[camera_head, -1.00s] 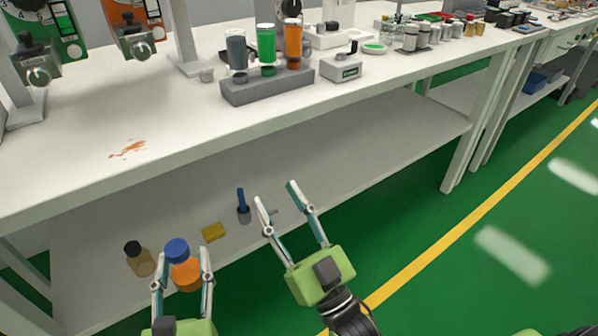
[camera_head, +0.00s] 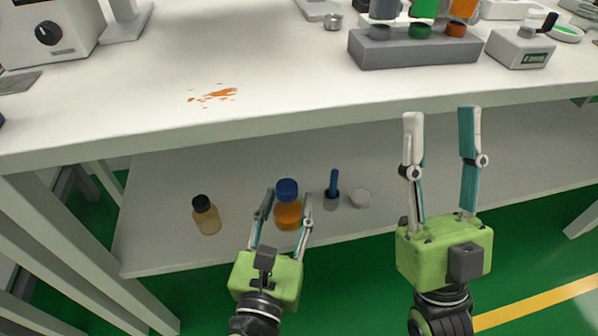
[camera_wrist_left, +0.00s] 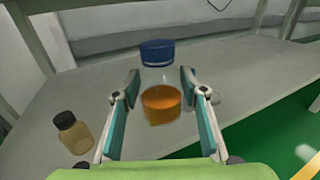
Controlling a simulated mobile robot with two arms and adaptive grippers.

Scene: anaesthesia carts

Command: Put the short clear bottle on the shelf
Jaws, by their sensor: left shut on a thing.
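A short clear bottle with a blue cap and orange liquid (camera_head: 288,214) is between the fingers of my left gripper (camera_head: 286,205), which is shut on it. The bottle is upright, and it also shows in the left wrist view (camera_wrist_left: 160,102). It appears over the lower shelf (camera_head: 160,250); I cannot tell whether its base touches the shelf. My right gripper (camera_head: 441,114) is open and empty, in front of the table edge, to the right.
A small brownish bottle with a black cap (camera_head: 207,217) stands on the shelf to the left. A blue stick in a small holder (camera_head: 332,190) and a round whitish item (camera_head: 360,197) are to the right. The table top (camera_head: 290,75) overhangs the shelf.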

